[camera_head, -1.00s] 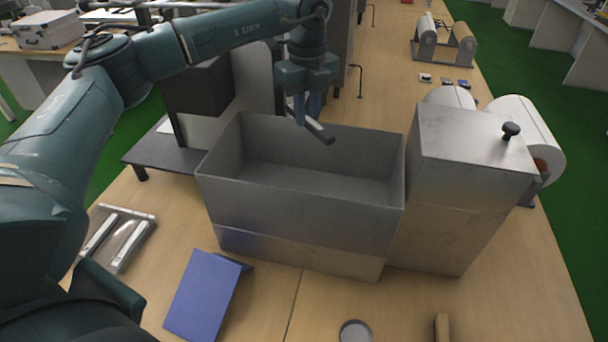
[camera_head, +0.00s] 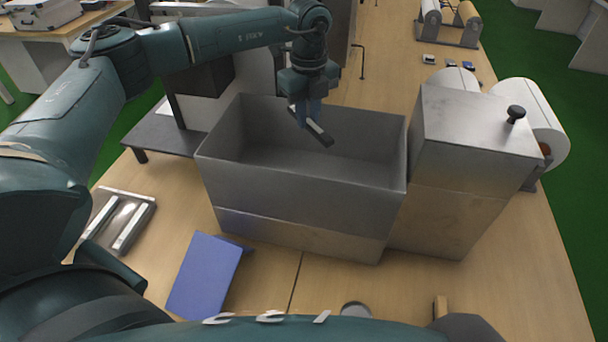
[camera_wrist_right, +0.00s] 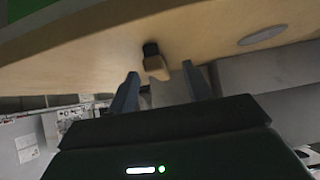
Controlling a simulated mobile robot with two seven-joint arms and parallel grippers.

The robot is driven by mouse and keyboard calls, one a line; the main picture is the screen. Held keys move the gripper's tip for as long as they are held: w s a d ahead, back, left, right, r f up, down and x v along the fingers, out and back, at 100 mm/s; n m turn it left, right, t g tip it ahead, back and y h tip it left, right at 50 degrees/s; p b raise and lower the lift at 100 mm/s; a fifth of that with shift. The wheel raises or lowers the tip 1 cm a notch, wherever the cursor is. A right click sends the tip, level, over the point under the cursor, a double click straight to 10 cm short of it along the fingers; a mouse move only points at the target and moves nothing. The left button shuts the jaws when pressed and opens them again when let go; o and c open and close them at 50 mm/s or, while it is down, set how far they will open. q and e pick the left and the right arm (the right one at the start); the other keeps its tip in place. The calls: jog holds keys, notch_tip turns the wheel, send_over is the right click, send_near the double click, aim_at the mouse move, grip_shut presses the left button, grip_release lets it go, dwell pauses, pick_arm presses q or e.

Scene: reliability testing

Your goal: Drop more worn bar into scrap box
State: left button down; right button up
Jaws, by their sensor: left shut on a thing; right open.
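A large grey open metal box (camera_head: 300,190) stands in the middle of the table in the head view. My left gripper (camera_head: 308,118) is over the box opening, toward its back wall. It is shut on a dark grey bar (camera_head: 320,132), which sticks out toward the lower right and hangs within the opening. A wooden-handled object (camera_wrist_right: 156,64) shows beyond the fingertips.
A metal tray with bright bars (camera_head: 118,222) lies at the left. A blue slanted block (camera_head: 205,275) stands in front of the box. A tall metal housing with a black knob (camera_head: 470,140) adjoins the box on the right. White rolls (camera_head: 530,120) are behind it.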

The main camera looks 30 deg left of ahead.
pick_arm(q)
jog(key=c, duration=1.2)
grip_release()
notch_tip(320, 180, up, 13)
jog(key=b, duration=0.2)
pick_arm(e)
jog(key=shift+w+a+f, duration=0.2)
jog(key=shift+a+f, duration=0.05)
jog(key=shift+s+f, duration=0.1)
